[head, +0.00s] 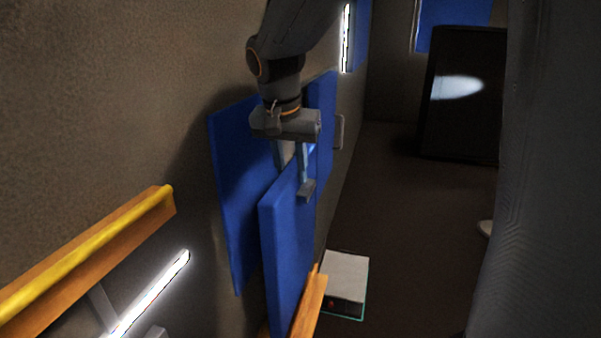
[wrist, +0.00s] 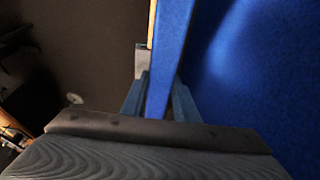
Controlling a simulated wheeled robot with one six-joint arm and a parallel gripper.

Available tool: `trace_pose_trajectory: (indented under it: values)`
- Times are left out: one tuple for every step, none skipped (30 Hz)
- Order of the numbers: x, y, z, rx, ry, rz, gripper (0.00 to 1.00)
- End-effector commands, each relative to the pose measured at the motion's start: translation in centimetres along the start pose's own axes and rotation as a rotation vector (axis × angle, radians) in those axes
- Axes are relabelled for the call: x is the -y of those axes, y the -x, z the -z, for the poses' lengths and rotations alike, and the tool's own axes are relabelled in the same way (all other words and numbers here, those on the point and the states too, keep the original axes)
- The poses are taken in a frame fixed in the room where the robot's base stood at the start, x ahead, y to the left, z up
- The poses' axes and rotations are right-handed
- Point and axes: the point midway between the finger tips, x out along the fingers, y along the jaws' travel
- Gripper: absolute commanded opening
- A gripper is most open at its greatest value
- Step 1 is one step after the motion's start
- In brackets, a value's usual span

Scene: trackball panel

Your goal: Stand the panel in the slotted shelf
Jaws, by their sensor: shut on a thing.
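A blue panel (head: 285,262) stands upright in the head view, with its top edge in my gripper (head: 298,178). My gripper points down and is shut on the panel. In the wrist view the panel (wrist: 172,50) runs edge-on between the two fingers (wrist: 158,98). The panel's lower end meets or overlaps an orange wooden piece (head: 310,304) at the bottom of the head view. This may be part of the slotted shelf; I cannot make out slots or tell whether the panel is in one.
Blue wall panels (head: 236,180) (head: 323,110) are close behind the held panel. A wooden rail with a yellow bar (head: 90,250) and a bright light strip (head: 150,295) are at left. A white-topped box (head: 345,275) is on the right. Dark floor (head: 410,220) is open beyond it.

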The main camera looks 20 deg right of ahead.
Motion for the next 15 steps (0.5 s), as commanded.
trace_pose_trajectory:
  values:
    - [0.5,0.0,0.0,-0.001,0.002,0.001,0.00]
    - [0.7,0.0,0.0,-0.001,0.002,0.001,0.00]
    - [0.9,-0.1,0.0,-0.001,0.000,0.001,0.00]
    - [0.8,-0.4,-0.1,-0.001,-0.001,0.000,0.00]
    - [0.7,-0.6,-0.2,-0.001,-0.001,0.000,0.00]
    - [0.7,-0.9,-0.2,-0.001,-0.001,0.000,0.00]
    - [0.7,-1.1,-0.3,-0.001,-0.001,0.000,0.00]
    - [0.7,-1.3,-0.4,-0.001,-0.001,0.000,0.00]
    - [0.7,-1.6,-0.4,-0.001,-0.001,0.000,0.00]
    - [0.7,-1.8,-0.5,-0.001,-0.001,0.000,0.00]
    - [0.7,-2.0,-0.6,-0.001,-0.001,0.000,0.00]
    - [0.7,-2.2,-0.6,-0.001,-0.001,0.000,0.00]
    - [0.7,-2.4,-0.7,-0.001,0.000,0.000,0.00]
    - [0.7,-2.6,-0.8,-0.001,0.000,0.000,0.00]
    - [0.7,-2.9,-0.8,-0.001,0.000,0.000,0.00]
